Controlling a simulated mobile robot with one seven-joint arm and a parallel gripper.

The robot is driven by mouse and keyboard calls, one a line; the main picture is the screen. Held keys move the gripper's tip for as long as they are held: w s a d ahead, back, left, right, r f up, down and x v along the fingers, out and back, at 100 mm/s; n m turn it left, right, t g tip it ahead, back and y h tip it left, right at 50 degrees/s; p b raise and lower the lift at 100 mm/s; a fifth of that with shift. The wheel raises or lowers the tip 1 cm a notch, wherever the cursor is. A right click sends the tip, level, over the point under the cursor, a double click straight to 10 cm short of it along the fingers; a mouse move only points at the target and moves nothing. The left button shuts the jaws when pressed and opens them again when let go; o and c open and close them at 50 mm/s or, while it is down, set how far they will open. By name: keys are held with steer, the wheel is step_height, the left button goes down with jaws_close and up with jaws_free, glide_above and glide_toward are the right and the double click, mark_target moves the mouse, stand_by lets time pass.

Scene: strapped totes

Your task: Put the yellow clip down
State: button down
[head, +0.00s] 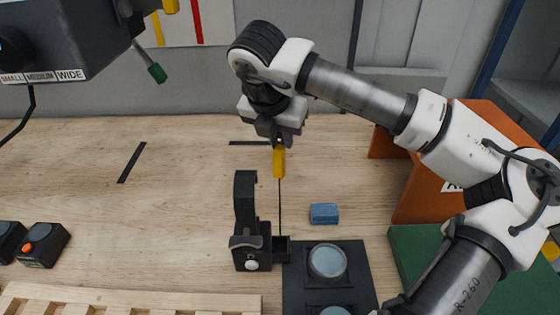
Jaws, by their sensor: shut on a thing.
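The yellow clip (279,161) is held in my gripper (279,142), which is shut on its upper end. The clip hangs upright above the wooden table. A thin dark line runs down from below the clip to a small dark holder (281,248); I cannot tell whether it is joined to the clip. A black upright stand (246,205) with a white round button is just left of that line, nearer the camera than the clip. The fingertips are small and partly hidden by the clip.
A blue block (324,214) lies to the right of the stand. A dark plate (345,265) with round pale discs is in front. An orange tote (420,190) and a green mat (415,245) are at right. A wooden rack (130,301) lies front left.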

mark_target(280, 165)
step_height(280, 165, down, 8)
steer(key=shift+r+p, duration=0.25)
steer(key=shift+p, duration=0.45)
steer(key=shift+f, duration=0.1)
steer(key=shift+f+b, duration=0.2)
steer(key=shift+b, duration=0.1)
steer(key=c, duration=1.3)
jaws_free()
steer(key=shift+r, duration=0.1)
steer(key=shift+r+p, duration=0.15)
steer(key=shift+p, duration=0.15)
steer(key=b+v, duration=0.2)
steer(key=v, duration=1)
steer(key=shift+b, duration=0.3)
steer(key=shift+s, duration=0.1)
